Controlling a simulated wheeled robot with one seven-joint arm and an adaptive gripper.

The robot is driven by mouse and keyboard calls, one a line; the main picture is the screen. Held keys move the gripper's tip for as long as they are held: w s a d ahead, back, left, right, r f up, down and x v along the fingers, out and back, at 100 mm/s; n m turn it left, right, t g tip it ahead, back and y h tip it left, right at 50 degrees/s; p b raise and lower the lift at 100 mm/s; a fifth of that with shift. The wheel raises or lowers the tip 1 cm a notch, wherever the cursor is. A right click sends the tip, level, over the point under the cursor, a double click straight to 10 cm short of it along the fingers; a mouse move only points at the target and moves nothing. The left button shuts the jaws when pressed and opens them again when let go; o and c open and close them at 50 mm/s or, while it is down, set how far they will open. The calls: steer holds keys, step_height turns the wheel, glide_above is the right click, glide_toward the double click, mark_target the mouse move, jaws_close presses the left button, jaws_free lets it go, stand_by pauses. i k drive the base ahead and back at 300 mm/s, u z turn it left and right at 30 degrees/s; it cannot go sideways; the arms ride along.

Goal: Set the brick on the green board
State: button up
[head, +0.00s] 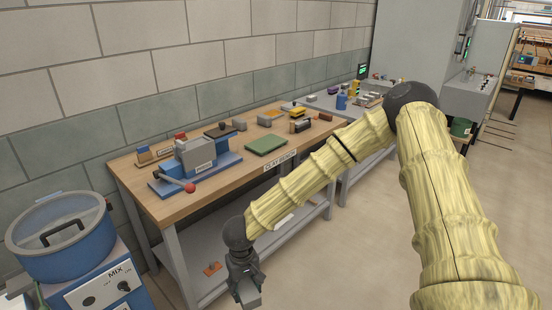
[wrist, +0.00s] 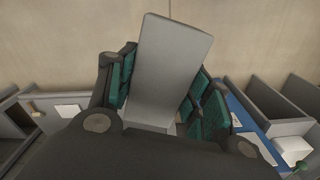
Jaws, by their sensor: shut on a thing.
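My gripper (head: 246,284) hangs low in front of the workbench, near the bottom of the head view. It is shut on a plain grey brick (wrist: 172,58), which stands out between the green-padded fingers in the wrist view. The brick's end (head: 250,299) also shows below the fingers in the head view. The green board (head: 266,143) lies flat on the wooden bench top, above and slightly right of my gripper in the head view. Its top looks bare. The held brick is well apart from it, and its hollow side cannot be made out.
A blue and grey press (head: 196,158) with a red-knobbed lever (head: 189,187) stands left of the board on the bench (head: 225,197). Small blocks and tools lie behind and right of the board. A blue mixer (head: 62,240) stands at the left. The floor at right is open.

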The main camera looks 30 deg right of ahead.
mark_target(267, 143)
steer(key=u, duration=0.05)
steer(key=k, duration=0.4)
steer(key=z, duration=1.05)
steer(key=i, duration=0.85)
steer(key=z, duration=0.45)
steer(key=i, duration=1.05)
steer(key=u, duration=0.55)
